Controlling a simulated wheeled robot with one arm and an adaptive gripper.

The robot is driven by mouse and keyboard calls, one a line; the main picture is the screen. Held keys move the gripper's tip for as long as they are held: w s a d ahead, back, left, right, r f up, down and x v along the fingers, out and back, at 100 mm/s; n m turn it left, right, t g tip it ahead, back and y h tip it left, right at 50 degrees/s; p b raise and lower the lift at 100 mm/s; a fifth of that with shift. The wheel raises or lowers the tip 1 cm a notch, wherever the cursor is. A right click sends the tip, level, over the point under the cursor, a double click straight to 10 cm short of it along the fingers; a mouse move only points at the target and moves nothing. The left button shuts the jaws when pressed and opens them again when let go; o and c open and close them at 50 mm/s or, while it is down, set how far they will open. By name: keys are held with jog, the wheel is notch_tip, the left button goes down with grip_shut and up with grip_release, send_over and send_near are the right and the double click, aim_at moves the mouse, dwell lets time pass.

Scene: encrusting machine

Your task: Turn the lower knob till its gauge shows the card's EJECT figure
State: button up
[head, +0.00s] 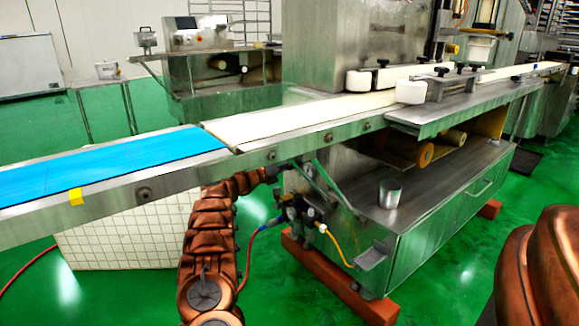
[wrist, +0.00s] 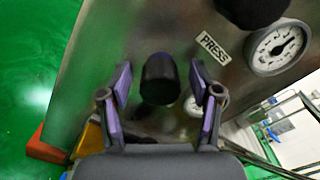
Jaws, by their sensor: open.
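In the wrist view my gripper (wrist: 160,78) is open, with one purple-padded finger on each side of a black knob (wrist: 158,82). A gap shows between the knob and each finger. A small gauge (wrist: 193,106) beside this knob is mostly hidden by the right finger, and its reading cannot be made out. A second black knob (wrist: 252,8) is at the top edge, near a white PRESS label (wrist: 212,47) and a larger round gauge (wrist: 277,47) with a dark needle. No readable card with an EJECT figure is in view. In the head view my gripper is hidden below the conveyor.
The conveyor (head: 108,193) with a blue belt (head: 100,165) runs above my arm. A steel cabinet (head: 440,210) stands on orange-red blocks (head: 335,285). Yellow (head: 338,250) and red (head: 250,240) hoses hang near my arm. A white tiled block (head: 120,240) stands left.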

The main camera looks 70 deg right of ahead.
jog(key=c, duration=1.1)
jog(key=shift+c, duration=0.2)
jog(key=shift+r+n+p, duration=0.15)
jog(key=shift+n+p, duration=0.15)
jog(key=shift+p, duration=0.3)
